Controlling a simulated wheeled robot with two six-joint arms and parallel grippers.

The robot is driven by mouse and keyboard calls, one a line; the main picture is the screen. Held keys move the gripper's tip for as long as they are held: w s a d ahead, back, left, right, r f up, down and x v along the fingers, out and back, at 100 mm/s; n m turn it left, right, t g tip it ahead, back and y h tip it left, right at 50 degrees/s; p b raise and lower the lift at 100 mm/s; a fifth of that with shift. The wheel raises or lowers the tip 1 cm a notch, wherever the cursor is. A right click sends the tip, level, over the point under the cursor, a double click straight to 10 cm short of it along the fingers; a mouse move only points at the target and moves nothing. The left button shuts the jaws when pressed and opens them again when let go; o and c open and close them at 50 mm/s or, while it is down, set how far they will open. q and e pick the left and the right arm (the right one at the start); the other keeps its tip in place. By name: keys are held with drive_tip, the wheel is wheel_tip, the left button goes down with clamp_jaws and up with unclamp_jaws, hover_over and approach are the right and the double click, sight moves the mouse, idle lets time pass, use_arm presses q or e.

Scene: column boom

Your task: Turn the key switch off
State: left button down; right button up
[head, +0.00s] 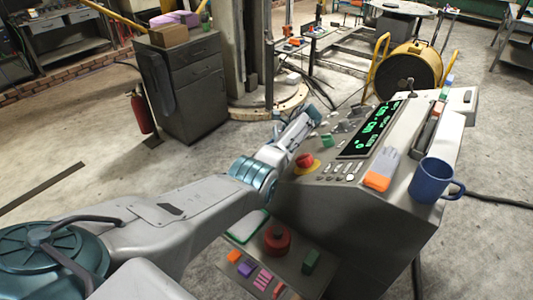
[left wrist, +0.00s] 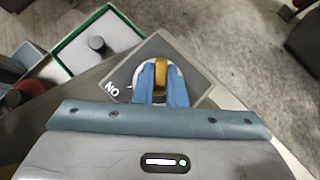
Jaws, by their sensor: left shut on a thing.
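The key switch (left wrist: 140,76) shows in the left wrist view as a pale round face on a dark grey plate. Letters that read "NO" in the picture are at its lower left. A brass-coloured key (left wrist: 161,66) stands at the round face. My left gripper (left wrist: 163,80) has its two blue fingers closed around the key. In the head view my left arm reaches to the far left edge of the grey console (head: 350,225). The switch and key are hidden there. My right gripper is in neither view.
The console carries a lit green display (head: 370,130), a red button (head: 305,160) on yellow, an orange-handled brush (head: 378,181) and a blue mug (head: 431,182) at its right edge. A lower shelf holds a red round knob (head: 277,240) and small blocks.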

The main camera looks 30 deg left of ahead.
use_arm(q)
drive_tip(key=shift+f, duration=0.1)
idle(0.3)
drive_tip(key=c, duration=1.5)
unclamp_jaws()
drive_tip(key=shift+b+v, duration=2.6)
drive_tip(key=shift+v, duration=2.85)
drive_tip(key=shift+f, duration=0.1)
